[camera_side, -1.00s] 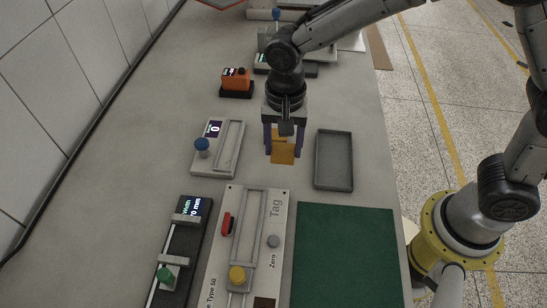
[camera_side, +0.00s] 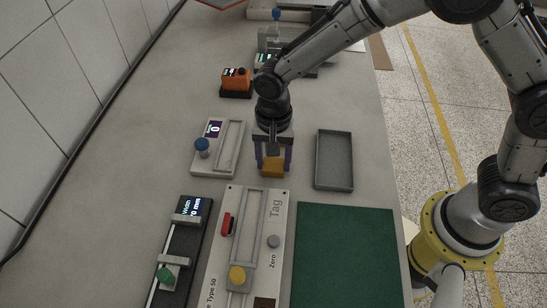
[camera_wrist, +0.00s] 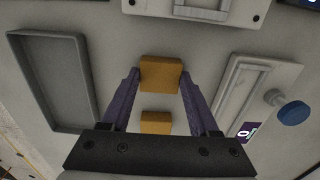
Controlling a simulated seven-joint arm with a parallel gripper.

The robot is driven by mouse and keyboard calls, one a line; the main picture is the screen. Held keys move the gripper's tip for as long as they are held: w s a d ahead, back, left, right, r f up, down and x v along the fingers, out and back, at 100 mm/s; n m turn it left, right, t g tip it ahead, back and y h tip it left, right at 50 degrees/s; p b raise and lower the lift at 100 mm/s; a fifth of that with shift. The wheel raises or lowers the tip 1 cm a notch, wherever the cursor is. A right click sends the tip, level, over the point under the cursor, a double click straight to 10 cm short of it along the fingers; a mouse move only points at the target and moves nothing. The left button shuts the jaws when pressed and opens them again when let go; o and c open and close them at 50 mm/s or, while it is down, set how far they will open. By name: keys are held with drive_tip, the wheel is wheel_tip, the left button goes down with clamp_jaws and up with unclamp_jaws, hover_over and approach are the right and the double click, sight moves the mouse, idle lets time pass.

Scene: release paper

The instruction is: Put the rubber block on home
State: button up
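An orange block (camera_side: 272,168), which I take for the rubber block, is between the purple fingertips of my gripper (camera_side: 272,160). In the wrist view the block (camera_wrist: 160,74) sits between the fingertips (camera_wrist: 160,80), which appear to touch both its sides. A smaller orange piece (camera_wrist: 155,123) shows nearer the palm; I cannot tell whether it belongs to the block. The block is over bare table between the grey tray (camera_side: 319,162) and the small white device with a blue knob (camera_side: 202,146); its height is unclear. No label reading "home" is legible.
In front lies a panel marked "Tag" and "Zero" (camera_side: 274,212), with a dark width gauge (camera_side: 200,232) to its left and a green mat (camera_side: 343,255) to its right. An orange device (camera_side: 236,78) stands farther back. The grey tray is empty.

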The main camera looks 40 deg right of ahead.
sight(273, 164)
drive_tip(key=o, duration=0.5)
drive_tip(key=shift+c, duration=0.2)
wheel_tip(273, 164, up, 12)
drive_tip(key=s+d+r+n+t, duration=0.1)
drive_tip(key=s+d+r+n, duration=0.1)
drive_tip(key=s+d+r, duration=0.4)
drive_tip(key=s+d+r+n+t, duration=0.2)
drive_tip(key=s+d+n+t, duration=0.2)
drive_tip(key=s+d, duration=1)
drive_tip(key=n, duration=0.3)
drive_tip(key=shift+s+d+r+t, duration=0.15)
drive_tip(key=shift+s+d+t, duration=0.1)
drive_tip(key=shift+s+t, duration=0.05)
